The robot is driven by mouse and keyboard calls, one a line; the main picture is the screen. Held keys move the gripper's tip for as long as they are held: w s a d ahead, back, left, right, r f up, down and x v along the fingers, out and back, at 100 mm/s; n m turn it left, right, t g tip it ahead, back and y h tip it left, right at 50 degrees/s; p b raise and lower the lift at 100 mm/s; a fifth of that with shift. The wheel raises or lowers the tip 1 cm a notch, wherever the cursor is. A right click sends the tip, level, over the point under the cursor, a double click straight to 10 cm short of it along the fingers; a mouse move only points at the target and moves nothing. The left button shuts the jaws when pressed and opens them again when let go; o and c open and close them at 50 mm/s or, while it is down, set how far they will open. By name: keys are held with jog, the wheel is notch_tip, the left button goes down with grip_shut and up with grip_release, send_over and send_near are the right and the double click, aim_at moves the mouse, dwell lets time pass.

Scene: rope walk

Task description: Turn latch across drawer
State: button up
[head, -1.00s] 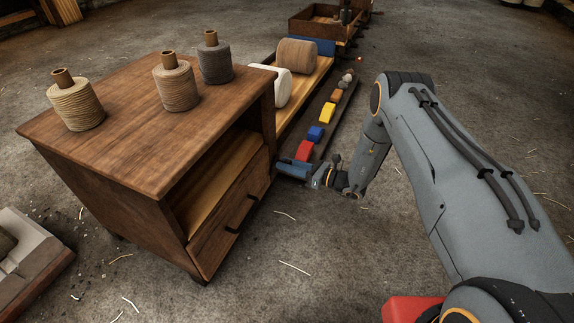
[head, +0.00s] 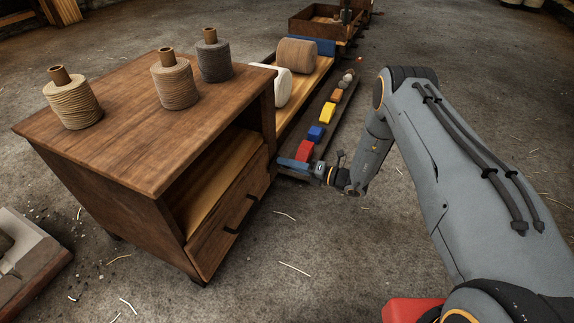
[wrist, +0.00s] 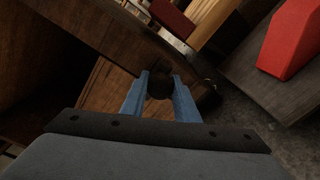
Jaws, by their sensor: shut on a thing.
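The wooden cabinet (head: 110,125) stands at the left in the head view. Its drawer (head: 212,235), with a dark handle (head: 241,216), is shut below an open shelf space. My gripper (head: 284,163) is at the drawer's far right end. In the wrist view, the blue fingers of my gripper (wrist: 160,84) are closed on the sides of a dark rounded piece, which looks like the latch (wrist: 160,86). The wooden front lies right behind it. The latch's full shape and angle are hidden by the fingers. In the head view I cannot make out the latch.
Several spools, among them a grey one (head: 214,62), stand on the cabinet top. A dark rail with a red block (head: 305,151) and a blue block (head: 316,133) runs behind my gripper. A wooden tray (head: 305,85) holds rolls.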

jog(key=shift+w+d+m, duration=0.1)
jog(key=shift+m, duration=0.2)
jog(key=o, duration=1.1)
jog(key=shift+d, duration=0.1)
jog(key=shift+c, duration=0.2)
jog(key=p+v, duration=0.2)
jog(key=v, duration=0.5)
jog(key=shift+d+p, duration=0.2)
jog(key=shift+p, duration=0.15)
